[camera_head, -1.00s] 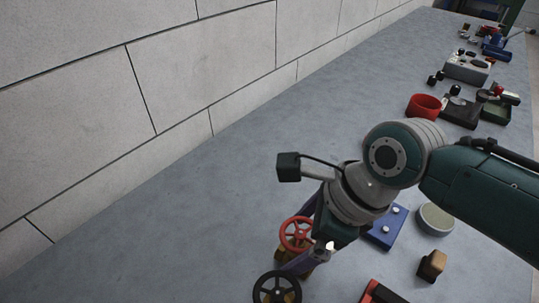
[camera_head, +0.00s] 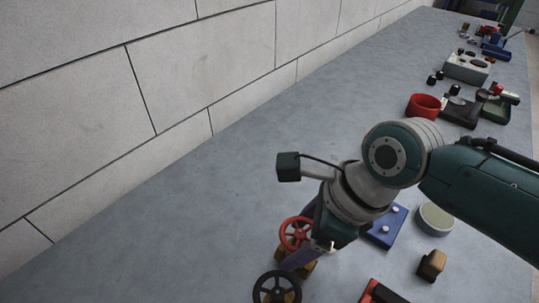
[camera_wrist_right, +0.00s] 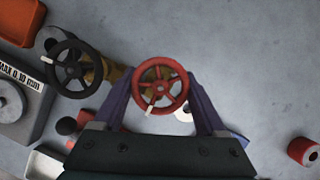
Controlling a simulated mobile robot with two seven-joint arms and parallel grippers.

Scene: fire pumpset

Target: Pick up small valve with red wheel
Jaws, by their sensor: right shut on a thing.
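The small valve with the red wheel (camera_head: 296,233) stands on the grey table at the lower middle of the head view. Its red spoked wheel (camera_wrist_right: 160,86) faces the camera in the right wrist view, and a brass body shows partly behind it. My right gripper (camera_head: 304,254) is shut on this valve, with its purple fingers on either side below the wheel. In the wrist view the right gripper (camera_wrist_right: 160,108) has one finger at each side of the valve. The exact contact is hidden by the wheel. My left gripper is not in view.
A valve with a black wheel (camera_head: 277,289) stands close beside, also in the wrist view (camera_wrist_right: 72,69). The table toward the wall is clear.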

